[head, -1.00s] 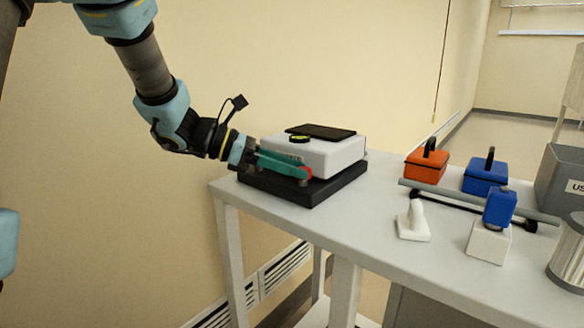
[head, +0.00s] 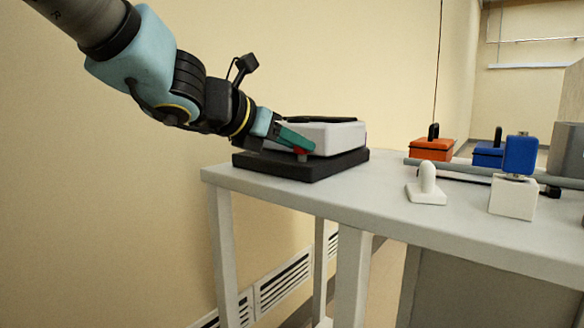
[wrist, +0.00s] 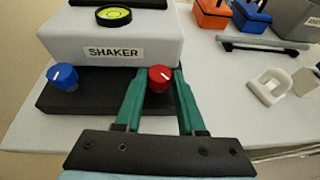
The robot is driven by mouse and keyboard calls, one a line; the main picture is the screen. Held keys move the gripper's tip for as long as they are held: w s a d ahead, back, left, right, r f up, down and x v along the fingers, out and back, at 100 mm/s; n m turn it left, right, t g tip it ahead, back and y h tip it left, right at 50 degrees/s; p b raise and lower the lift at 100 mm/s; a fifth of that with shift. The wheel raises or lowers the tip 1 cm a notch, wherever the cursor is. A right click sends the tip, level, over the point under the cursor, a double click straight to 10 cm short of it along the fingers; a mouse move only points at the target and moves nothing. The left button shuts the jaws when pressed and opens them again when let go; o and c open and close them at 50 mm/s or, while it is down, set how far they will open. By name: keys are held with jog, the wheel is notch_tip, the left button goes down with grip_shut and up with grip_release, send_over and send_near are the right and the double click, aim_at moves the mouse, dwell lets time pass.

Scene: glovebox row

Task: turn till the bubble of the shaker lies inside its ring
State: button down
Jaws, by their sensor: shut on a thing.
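The shaker (wrist: 70,45) is a white box with a SHAKER label on a black base (head: 325,165). A round yellow-green bubble level (wrist: 113,15) with a dark rim sits on its top in the wrist view. A ring mark shows in it, but the bubble's exact place is too small to tell. A red knob (wrist: 160,77) with a white mark stands at the base's front right, a blue knob (wrist: 63,77) at its front left. My gripper (wrist: 160,88) has its teal fingers shut on the red knob; it also shows in the head view (head: 298,146).
The shaker stands at the table's (head: 330,200) left end, near the wall. To its right are an orange case (head: 432,149), a blue case (head: 488,155), a grey bar, a white handle-like piece (head: 427,187) and a white block with a blue top (head: 514,198).

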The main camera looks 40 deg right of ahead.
aim_at(312, 163)
jog(key=shift+s+d+f+n+t+y+b, duration=0.15)
jog(key=shift+n+t+y+b, duration=0.15)
jog(key=shift+n+t+b, duration=0.55)
jog(key=shift+s+a+n+t+y+b, duration=0.15)
jog(key=shift+n+t+y+b, duration=0.15)
jog(key=shift+n+t+b, duration=0.55)
jog(key=shift+s+d+n+t+y+b, duration=0.15)
jog(key=shift+n+t+y+b, duration=0.35)
jog(key=shift+n+t, duration=0.2)
jog(key=shift+s+d+n+t+y+b, duration=0.15)
jog(key=shift+n+t+y+b, duration=0.25)
jog(key=shift+n+t+b, duration=0.3)
jog(key=n+t+y, duration=0.2)
jog(key=d+n+t+y, duration=0.1)
jog(key=n+y, duration=0.1)
jog(key=shift+s, duration=0.25)
jog(key=n+y+p, duration=0.1)
jog(key=n+t+y+p, duration=0.1)
jog(key=n+y, duration=0.1)
jog(key=n+y+p, duration=0.1)
jog(key=shift+s+d+r+t+y, duration=0.1)
jog(key=shift+d+r+t+y, duration=0.25)
jog(key=shift+t+y, duration=0.05)
jog(key=n+y+p, duration=0.2)
jog(key=p, duration=0.1)
jog(key=shift+d+n+y, duration=0.15)
jog(key=shift+n+y, duration=0.15)
jog(key=shift+d+f+n+y+p, duration=0.1)
jog(key=shift+n+y+p, duration=0.65)
jog(key=shift+p, duration=0.4)
